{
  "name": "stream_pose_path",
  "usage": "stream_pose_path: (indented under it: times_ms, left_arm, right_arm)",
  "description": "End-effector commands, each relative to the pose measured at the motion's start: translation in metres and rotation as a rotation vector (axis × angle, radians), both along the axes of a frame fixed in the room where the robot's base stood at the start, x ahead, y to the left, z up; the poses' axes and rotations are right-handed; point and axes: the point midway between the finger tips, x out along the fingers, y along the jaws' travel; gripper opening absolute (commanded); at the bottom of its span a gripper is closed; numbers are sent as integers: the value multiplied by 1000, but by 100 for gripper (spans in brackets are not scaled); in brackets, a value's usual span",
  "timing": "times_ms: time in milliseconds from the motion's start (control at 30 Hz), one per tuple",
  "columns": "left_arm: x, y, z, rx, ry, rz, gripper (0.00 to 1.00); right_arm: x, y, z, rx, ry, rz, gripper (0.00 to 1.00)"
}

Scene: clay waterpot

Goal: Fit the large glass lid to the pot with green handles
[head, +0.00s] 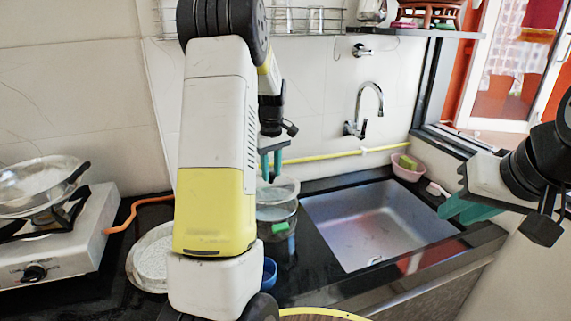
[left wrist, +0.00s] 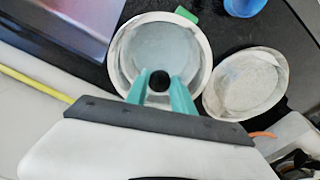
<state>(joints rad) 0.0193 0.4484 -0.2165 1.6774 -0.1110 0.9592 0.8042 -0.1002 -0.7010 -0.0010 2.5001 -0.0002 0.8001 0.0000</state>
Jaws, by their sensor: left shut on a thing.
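My left gripper (head: 271,164) points down, partly hidden behind my own arm. It is shut on the black knob of the glass lid (head: 284,188); the knob shows between the fingertips (left wrist: 160,84) in the left wrist view. The clear lid (left wrist: 150,55) is over the pot (head: 268,214), roughly centred in the left wrist view. In the head view it appears near the rim; I cannot tell whether they touch. One green handle (head: 280,227) of the pot shows, also in the left wrist view (left wrist: 186,14). My right gripper (head: 468,208) is off at the right, away from the pot; its opening is unclear.
A pale round dish or lid (head: 148,258) lies left of the pot, and a blue cup (head: 269,272) stands in front. The sink (head: 375,225) is right of the pot. A stove (head: 60,240) with a covered pan (head: 38,187) stands at the left.

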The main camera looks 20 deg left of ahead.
Motion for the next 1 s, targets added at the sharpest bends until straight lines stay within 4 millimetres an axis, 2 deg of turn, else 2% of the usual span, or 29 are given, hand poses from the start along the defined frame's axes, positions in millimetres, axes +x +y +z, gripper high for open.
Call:
stream_pose_path:
  times_ms: [200, 600, 1000]
  left_arm:
    - [3, 3, -21, 0, 5, 3, 0]
    - [2, 3, -49, -1, 3, 3, 0]
    - [2, 3, -58, 0, 1, 3, 0]
  right_arm:
    - [0, 0, 0, -1, 1, 1, 25]
    - [0, 0, 0, -1, 1, 1, 25]
    - [0, 0, 0, -1, 1, 1, 25]
